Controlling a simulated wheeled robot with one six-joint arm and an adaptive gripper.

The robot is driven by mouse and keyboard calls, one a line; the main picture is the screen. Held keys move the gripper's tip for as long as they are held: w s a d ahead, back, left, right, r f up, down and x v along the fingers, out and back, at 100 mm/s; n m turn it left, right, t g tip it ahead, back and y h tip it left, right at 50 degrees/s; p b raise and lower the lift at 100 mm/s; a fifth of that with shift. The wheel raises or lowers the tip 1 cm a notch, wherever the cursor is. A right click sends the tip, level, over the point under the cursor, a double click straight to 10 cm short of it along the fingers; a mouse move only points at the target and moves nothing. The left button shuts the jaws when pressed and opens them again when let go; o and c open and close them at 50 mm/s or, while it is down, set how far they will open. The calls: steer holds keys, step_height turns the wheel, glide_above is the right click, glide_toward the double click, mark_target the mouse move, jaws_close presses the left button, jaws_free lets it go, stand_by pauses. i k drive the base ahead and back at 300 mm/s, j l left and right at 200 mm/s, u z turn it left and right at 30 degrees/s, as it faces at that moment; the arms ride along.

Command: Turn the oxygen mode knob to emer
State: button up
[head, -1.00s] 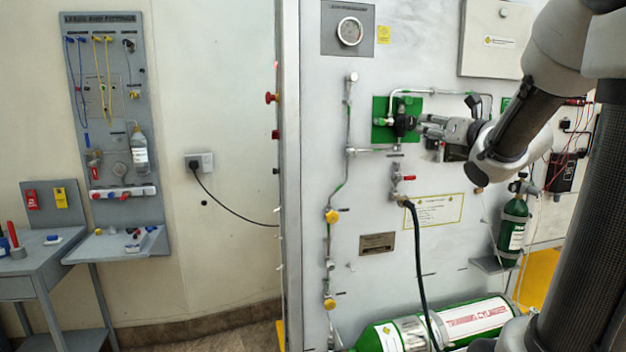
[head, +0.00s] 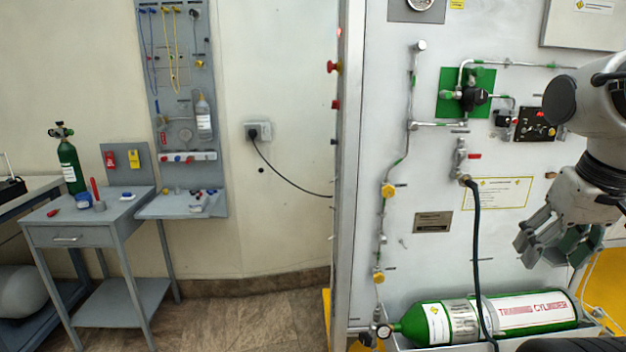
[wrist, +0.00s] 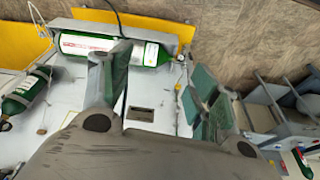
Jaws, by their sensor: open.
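A small black control panel (head: 535,123) with a red light and small knobs is on the grey wall board in the head view. To its left a black round regulator (head: 472,97) is mounted on a green plate (head: 452,80). I cannot read any labels or tell which knob is the oxygen mode knob or where it points. My gripper (head: 541,246) is open and empty, below and slightly right of the panel, clear of it. In the wrist view my gripper's spread fingers (wrist: 155,85) have nothing between them; the control panel is not seen there.
A green training cylinder (head: 480,318) lies in a tray at the board's foot. A black hose (head: 476,230) hangs from a valve with a red handle (head: 474,156). Pipes with yellow knobs (head: 388,190) run down the board's left. A grey workbench (head: 85,225) stands far left.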

mark_target(537, 132)
steer(key=z, duration=0.95)
